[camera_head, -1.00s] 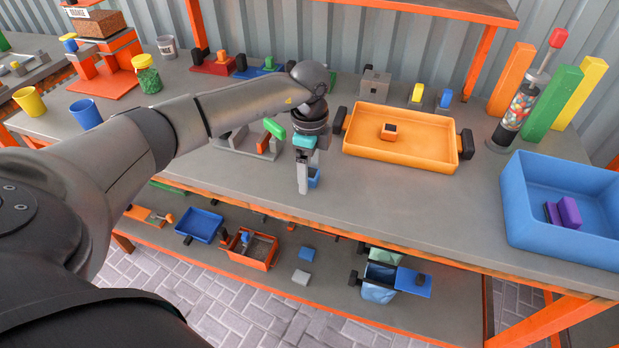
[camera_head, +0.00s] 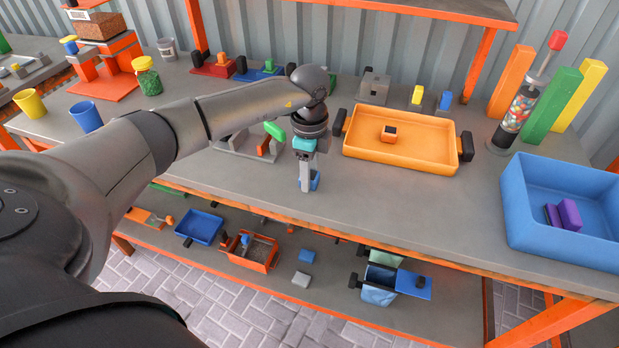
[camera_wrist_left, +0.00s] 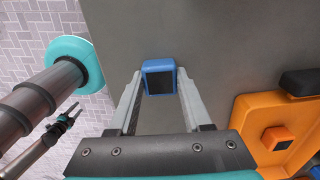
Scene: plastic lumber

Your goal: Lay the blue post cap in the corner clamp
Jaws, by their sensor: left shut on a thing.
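The blue post cap (camera_head: 315,182) is a small blue square cap near the front edge of the grey workbench. My left gripper (camera_head: 307,184) points down and is shut on it. In the left wrist view the blue post cap (camera_wrist_left: 158,66) shows its dark inner face between the two fingertips. Whether it touches the bench is unclear. A grey fixture with a green handle (camera_head: 274,131) stands behind and left of my gripper, partly hidden by my arm; it looks like the corner clamp. My right gripper (camera_wrist_left: 76,109) shows small in the left wrist view, its fingers apart and empty.
An orange tray (camera_head: 405,163) with a small orange block (camera_head: 389,132) stands right of my gripper. A large blue bin (camera_head: 530,229) stands at the right. Blue and yellow cups (camera_head: 87,116) are at the left. The bench between my gripper and the blue bin is clear.

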